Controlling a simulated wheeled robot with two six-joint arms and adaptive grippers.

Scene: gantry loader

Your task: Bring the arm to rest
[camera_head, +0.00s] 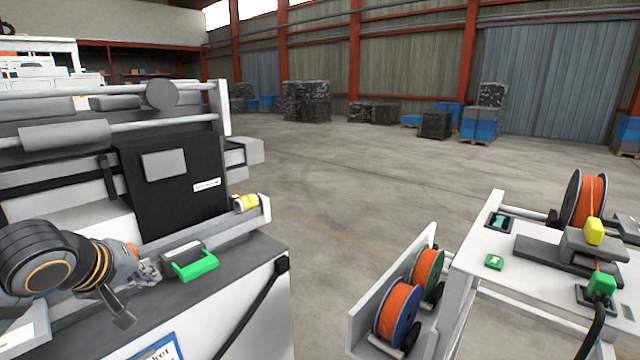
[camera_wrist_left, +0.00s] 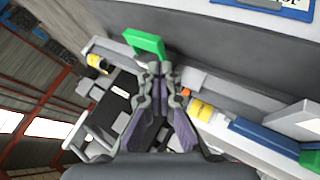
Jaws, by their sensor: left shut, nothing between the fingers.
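My left arm comes in from the left in the head view, and its gripper (camera_head: 148,272) is over the front of the gantry machine's grey bench (camera_head: 215,278). The gripper's fingers are together and empty, as the left wrist view (camera_wrist_left: 158,72) also shows. A green-handled grey block (camera_head: 192,262) is on the bench just right of the gripper. Its green handle shows beyond the fingertips in the left wrist view (camera_wrist_left: 146,42); whether they touch it I cannot tell. My right gripper is not in view.
A yellow-banded cylinder (camera_head: 246,203) lies on the machine's ledge behind the block. A black cable runs down the bench's right side. A white table (camera_head: 478,258) with orange spools stands at right. Open floor (camera_head: 330,190) lies between.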

